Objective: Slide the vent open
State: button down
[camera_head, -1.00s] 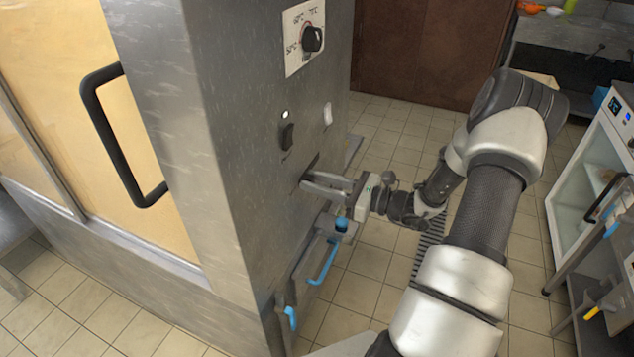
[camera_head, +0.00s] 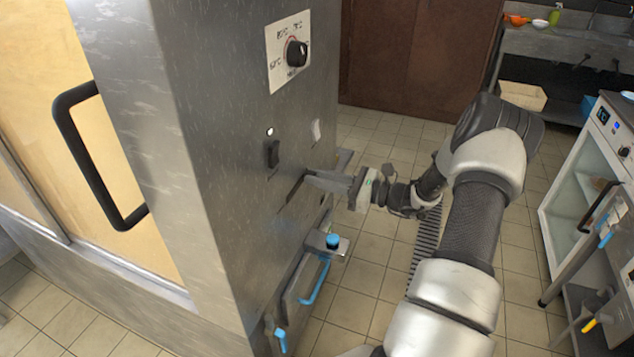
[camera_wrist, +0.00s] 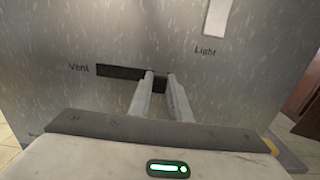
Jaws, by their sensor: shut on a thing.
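The vent is a dark horizontal slot (camera_wrist: 118,72) in the steel cabinet's side panel, with the label "Vent" to its left in the wrist view. In the head view the slot (camera_head: 291,192) shows below the black switch. My gripper (camera_wrist: 161,82) is at the slot's right end, its two fingers against the panel with a small dark piece, the vent slider (camera_wrist: 159,86), between them. It is shut on the slider, which the fingers mostly hide. In the head view my gripper (camera_head: 310,179) reaches the panel from the right.
A temperature dial (camera_head: 296,53), a black switch (camera_head: 272,153) and a pale switch (camera_head: 316,131) are above the slot. Below it, a blue-topped knob (camera_head: 333,240) and blue handle (camera_head: 316,281) stick out. Tiled floor (camera_head: 375,250) is free to the right.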

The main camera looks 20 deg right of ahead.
jog(key=shift+w+d, duration=0.15)
jog(key=shift+d, duration=0.1)
jog(key=c, duration=1.6)
grip_release()
jog(key=shift+w, duration=0.1)
jog(key=shift+c, duration=0.2)
jog(key=p+v, duration=0.1)
jog(key=v, duration=1.6)
jog(key=shift+s+p, duration=0.3)
jog(key=shift+r, duration=0.1)
